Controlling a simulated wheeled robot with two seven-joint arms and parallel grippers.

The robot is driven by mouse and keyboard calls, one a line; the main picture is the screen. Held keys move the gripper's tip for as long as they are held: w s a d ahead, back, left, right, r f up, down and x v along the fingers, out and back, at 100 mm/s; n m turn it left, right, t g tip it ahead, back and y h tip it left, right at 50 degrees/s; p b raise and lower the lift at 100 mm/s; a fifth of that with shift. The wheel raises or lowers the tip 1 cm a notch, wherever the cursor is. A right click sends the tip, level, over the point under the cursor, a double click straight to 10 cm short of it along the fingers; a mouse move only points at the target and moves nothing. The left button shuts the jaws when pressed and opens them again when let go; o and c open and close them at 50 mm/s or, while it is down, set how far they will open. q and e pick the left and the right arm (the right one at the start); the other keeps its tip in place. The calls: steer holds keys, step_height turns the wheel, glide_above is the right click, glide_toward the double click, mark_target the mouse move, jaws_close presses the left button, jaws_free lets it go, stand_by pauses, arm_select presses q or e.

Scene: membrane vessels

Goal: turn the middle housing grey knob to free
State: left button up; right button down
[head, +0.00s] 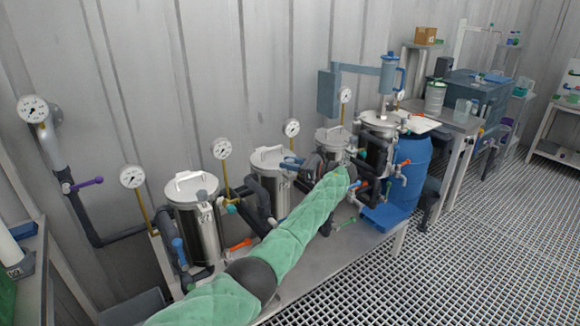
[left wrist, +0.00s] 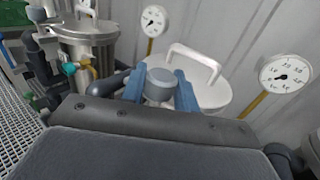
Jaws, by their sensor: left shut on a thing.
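My left gripper (head: 291,163) reaches in at the end of a green-sleeved arm, beside the white-lidded steel housing (head: 271,160) in the middle of the row. In the left wrist view its blue fingers (left wrist: 160,92) are shut on a round grey knob (left wrist: 160,80), one finger on each side. Behind the knob is a white lid (left wrist: 215,92) with an arched handle. The knob's underside is hidden by my gripper, and I cannot read its turn position. In the head view the knob is too small and covered to make out. My right gripper is not in view.
Steel housings stand on both sides, one at the left (head: 191,215) and one at the right (head: 331,138). Dial gauges (head: 291,128) rise on thin stems close to my gripper. Dark pipes and coloured valve handles crowd the bench. A blue barrel (head: 413,165) stands beyond.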

arm_select(q)
steer(key=shift+g, duration=0.3)
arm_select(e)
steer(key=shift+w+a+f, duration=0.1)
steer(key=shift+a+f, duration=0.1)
arm_select(q)
steer(key=o, duration=0.9)
steer(key=shift+o, duration=0.2)
steer(key=shift+d, duration=0.1)
steer(key=b+v, duration=0.2)
steer(key=v, duration=0.5)
steer(key=shift+d, duration=0.3)
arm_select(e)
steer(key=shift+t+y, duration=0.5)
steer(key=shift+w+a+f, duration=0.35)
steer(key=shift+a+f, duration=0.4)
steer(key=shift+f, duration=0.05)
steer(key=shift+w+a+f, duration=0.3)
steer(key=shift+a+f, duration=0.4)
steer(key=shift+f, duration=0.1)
arm_select(q)
steer(key=shift+s+f+n, duration=0.1)
steer(key=shift+n, duration=0.2)
